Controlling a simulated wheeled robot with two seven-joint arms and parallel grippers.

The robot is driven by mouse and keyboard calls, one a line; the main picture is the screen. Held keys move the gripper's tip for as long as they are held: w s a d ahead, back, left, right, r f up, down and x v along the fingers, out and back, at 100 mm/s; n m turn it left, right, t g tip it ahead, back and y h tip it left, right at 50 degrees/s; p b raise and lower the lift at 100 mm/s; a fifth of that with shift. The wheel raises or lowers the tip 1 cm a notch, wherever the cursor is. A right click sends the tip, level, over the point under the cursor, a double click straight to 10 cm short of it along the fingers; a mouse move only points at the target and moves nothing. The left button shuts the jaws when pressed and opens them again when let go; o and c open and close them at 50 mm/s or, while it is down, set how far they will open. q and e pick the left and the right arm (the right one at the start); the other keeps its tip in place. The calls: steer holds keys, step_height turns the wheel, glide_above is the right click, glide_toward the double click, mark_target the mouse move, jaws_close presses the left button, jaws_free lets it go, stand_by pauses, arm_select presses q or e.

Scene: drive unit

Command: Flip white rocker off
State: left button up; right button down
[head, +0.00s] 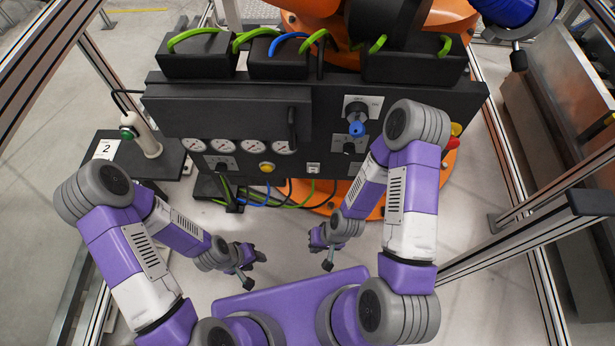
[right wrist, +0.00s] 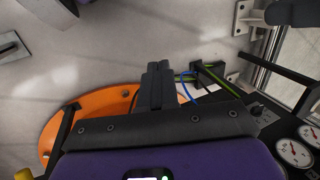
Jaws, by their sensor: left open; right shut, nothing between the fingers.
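The white rocker (head: 313,168) is a small pale switch low on the front of the black drive-unit panel (head: 340,110), right of the yellow button. It is too small to tell which way it is tipped. My right gripper (head: 318,242) is below the rocker in the head view, apart from the panel. In the right wrist view its dark fingers (right wrist: 157,85) are together with nothing between them; the rocker does not show there. My left gripper (head: 258,256) is open and empty, lower left of the rocker and clear of the panel.
Round gauges (head: 283,147), a yellow button (head: 267,167) and a blue knob (head: 357,128) are on the panel. Green and blue cables (head: 290,195) hang below it, by an orange base (head: 372,205). Left is a stand with a green button (head: 128,133). Frame posts flank the space.

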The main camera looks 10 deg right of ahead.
steer(key=w+d+f+m+t+h, duration=0.1)
steer(key=w+f+m+t+h, duration=0.2)
steer(key=w+m+t, duration=0.4)
steer(key=w+d+f+m+t+h+p, duration=0.1)
steer(key=w+f+m+t+h, duration=0.3)
steer(key=w+m+t, duration=0.3)
steer(key=m+t+h, duration=0.1)
steer(key=m, duration=0.3)
steer(key=shift+w+d+f+m+h, duration=0.15)
steer(key=shift+w+m+h, duration=0.15)
steer(key=shift+w, duration=0.1)
